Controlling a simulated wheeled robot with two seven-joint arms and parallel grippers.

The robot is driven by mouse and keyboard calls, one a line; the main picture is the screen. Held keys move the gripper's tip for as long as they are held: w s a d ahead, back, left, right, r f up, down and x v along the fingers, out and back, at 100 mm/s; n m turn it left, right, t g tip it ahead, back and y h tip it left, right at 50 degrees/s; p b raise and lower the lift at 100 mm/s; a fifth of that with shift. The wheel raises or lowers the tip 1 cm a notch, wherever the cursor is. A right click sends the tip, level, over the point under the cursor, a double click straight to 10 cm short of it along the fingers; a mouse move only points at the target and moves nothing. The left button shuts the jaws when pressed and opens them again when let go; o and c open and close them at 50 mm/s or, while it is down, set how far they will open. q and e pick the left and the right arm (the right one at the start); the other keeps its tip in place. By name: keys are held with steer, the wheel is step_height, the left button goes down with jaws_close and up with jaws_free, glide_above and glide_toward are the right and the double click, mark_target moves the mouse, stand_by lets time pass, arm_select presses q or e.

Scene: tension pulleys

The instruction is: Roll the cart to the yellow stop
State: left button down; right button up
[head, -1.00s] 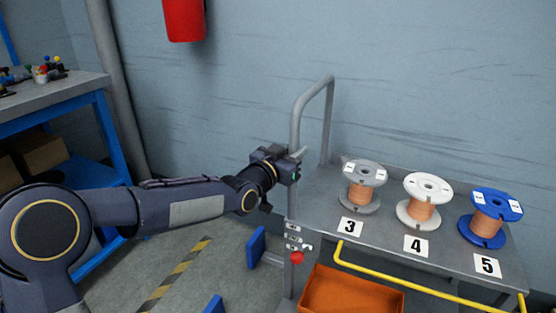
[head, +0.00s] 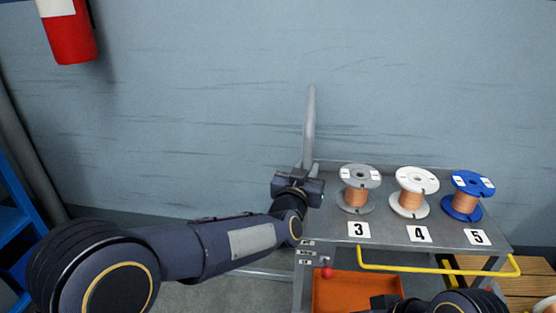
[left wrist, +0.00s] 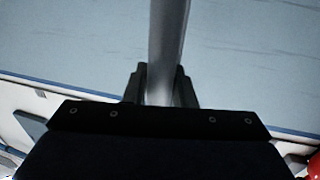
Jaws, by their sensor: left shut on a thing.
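The grey cart (head: 400,234) stands against the wall side, with its upright handle (head: 310,125) at its left end. My left gripper (head: 308,184) is shut on the handle bar, which also shows between the fingers in the left wrist view (left wrist: 168,50). On the cart top stand a grey spool (head: 357,188), a white spool (head: 412,190) and a blue spool (head: 467,195), behind labels 3, 4 and 5. My right gripper (head: 382,302) is at the bottom edge, partly cut off, its jaws unclear. A yellow piece (head: 449,268) shows beyond the cart's yellow rail; I cannot tell whether it is the stop.
An orange bin (head: 350,290) sits on the cart's lower level, near a red knob (head: 327,272). A wooden slatted surface (head: 530,283) is at the right. A red extinguisher (head: 70,38) hangs on the wall, and blue bench parts (head: 12,222) show at left.

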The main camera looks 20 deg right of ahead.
arm_select(q)
steer(key=d, duration=0.1)
steer(key=s+d+p, duration=0.1)
steer(key=d, duration=0.1)
steer(key=shift+s+d, duration=0.1)
steer(key=shift+s, duration=0.1)
steer(key=c, duration=1.3)
jaws_free()
steer(key=shift+d, duration=0.2)
steer(key=shift+o, duration=0.2)
steer(key=v, duration=0.8)
steer(key=shift+p, duration=0.4)
steer(key=shift+w, duration=0.1)
